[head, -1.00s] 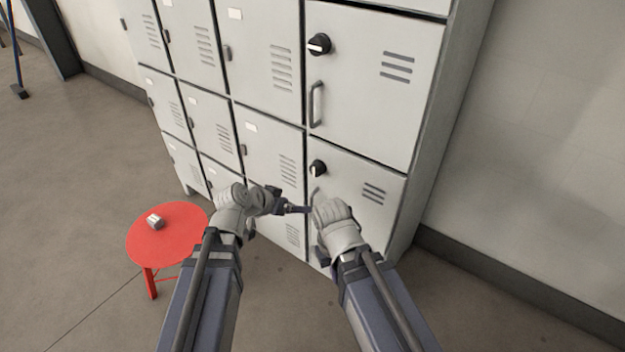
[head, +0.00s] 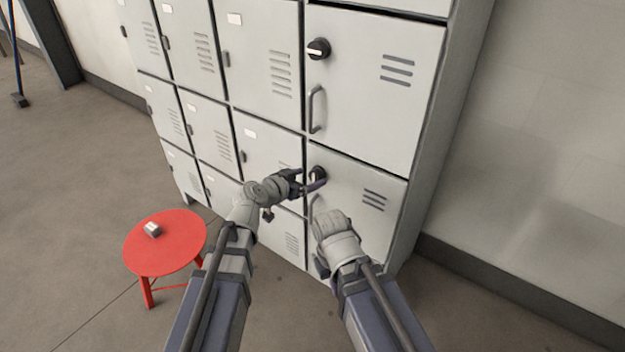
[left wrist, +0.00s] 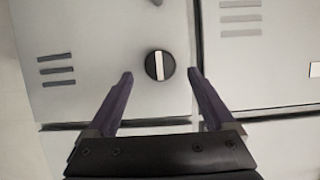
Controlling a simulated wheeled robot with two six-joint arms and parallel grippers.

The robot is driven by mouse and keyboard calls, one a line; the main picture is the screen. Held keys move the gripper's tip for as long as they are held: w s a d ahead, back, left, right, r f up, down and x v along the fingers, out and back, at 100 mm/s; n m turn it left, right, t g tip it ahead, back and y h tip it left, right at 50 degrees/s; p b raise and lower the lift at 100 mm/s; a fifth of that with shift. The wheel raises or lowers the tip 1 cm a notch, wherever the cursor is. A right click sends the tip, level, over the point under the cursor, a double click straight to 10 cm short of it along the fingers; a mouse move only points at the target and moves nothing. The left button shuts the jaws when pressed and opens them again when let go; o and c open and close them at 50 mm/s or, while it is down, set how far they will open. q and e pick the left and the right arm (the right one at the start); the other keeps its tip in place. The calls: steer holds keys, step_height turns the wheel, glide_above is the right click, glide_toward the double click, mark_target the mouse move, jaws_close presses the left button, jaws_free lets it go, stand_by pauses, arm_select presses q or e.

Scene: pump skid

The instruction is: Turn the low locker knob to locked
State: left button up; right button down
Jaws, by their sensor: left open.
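The low locker knob (head: 317,174) is a round black knob with a white bar, on the lower right locker door (head: 350,200). In the left wrist view the knob (left wrist: 159,65) sits between and just beyond the fingertips, its white bar close to upright in that picture. My left gripper (head: 314,184) is open and in front of the knob, partly covering it in the head view. The gap between its fingers (left wrist: 160,76) is empty. My right arm's wrist (head: 335,232) is below the knob; its gripper jaws are hidden behind it.
An upper knob (head: 318,48) and a handle (head: 317,109) are on the door above. The lower door's handle (head: 312,207) is partly hidden by my right wrist. A red stool (head: 165,257) with a small silver object (head: 152,230) stands at left.

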mark_target(317, 175)
arm_select(q)
steer(key=x, duration=0.3)
steer(key=shift+b, duration=0.35)
steer(key=shift+a, duration=0.1)
steer(key=shift+c, duration=0.4)
steer(key=c, duration=1.3)
